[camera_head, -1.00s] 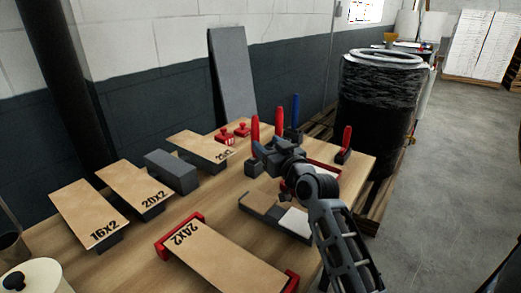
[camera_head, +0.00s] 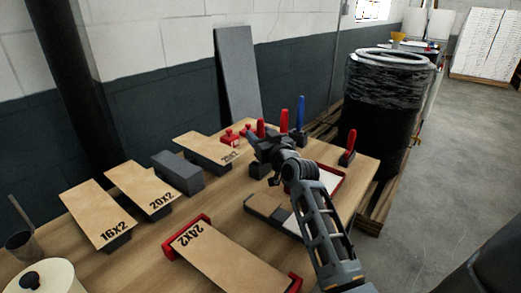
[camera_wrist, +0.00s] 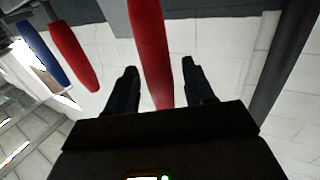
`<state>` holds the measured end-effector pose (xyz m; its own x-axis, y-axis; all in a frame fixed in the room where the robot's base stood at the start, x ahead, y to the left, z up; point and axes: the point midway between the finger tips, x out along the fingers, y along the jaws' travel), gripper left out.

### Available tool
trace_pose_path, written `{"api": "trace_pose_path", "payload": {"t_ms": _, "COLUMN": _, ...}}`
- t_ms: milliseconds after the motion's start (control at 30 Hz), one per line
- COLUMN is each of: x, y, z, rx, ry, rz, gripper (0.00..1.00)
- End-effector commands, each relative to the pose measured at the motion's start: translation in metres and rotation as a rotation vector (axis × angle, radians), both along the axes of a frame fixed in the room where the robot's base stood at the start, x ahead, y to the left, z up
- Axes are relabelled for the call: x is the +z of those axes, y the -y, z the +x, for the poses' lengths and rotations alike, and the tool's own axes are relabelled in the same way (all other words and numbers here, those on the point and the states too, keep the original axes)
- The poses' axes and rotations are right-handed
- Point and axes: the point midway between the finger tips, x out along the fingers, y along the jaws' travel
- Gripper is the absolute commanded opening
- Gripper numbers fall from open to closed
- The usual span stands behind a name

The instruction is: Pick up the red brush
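Several brushes with upright handles stand at the far end of the wooden table (camera_head: 150,225). In the wrist view, a red brush handle (camera_wrist: 149,42) lies between the two dark fingers of my gripper (camera_wrist: 159,68), with space on both sides. In the head view my gripper (camera_head: 262,143) is in front of the leftmost red brush (camera_head: 260,127) and hides its lower part. A second red brush (camera_head: 284,120) stands to its right and shows in the wrist view (camera_wrist: 72,55). A third red brush (camera_head: 350,142) stands by the right edge.
A blue-handled brush (camera_head: 300,111) stands close to the right of the second red one. Red weights (camera_head: 229,138) sit to the left. A wrapped drum (camera_head: 383,120) stands beyond.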

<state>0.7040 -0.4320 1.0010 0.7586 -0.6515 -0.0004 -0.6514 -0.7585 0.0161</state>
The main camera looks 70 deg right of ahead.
Motion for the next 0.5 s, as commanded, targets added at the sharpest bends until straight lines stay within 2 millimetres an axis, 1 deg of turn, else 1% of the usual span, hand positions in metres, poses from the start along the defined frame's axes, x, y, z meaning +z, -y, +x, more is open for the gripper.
{"api": "trace_pose_path", "payload": {"t_ms": 33, "x": 0.0000, "y": -0.0001, "z": -0.0001, "rx": 0.000, "ry": 0.000, "rz": 0.000, "gripper": 0.47}}
{"api": "trace_pose_path", "payload": {"t_ms": 67, "x": 0.0000, "y": -0.0001, "z": 0.0000, "rx": 0.000, "ry": 0.000, "rz": 0.000, "gripper": 0.45}}
{"api": "trace_pose_path", "payload": {"t_ms": 500, "x": -0.0001, "y": -0.0003, "z": -0.0002, "rx": 0.000, "ry": 0.000, "rz": 0.000, "gripper": 0.02}}
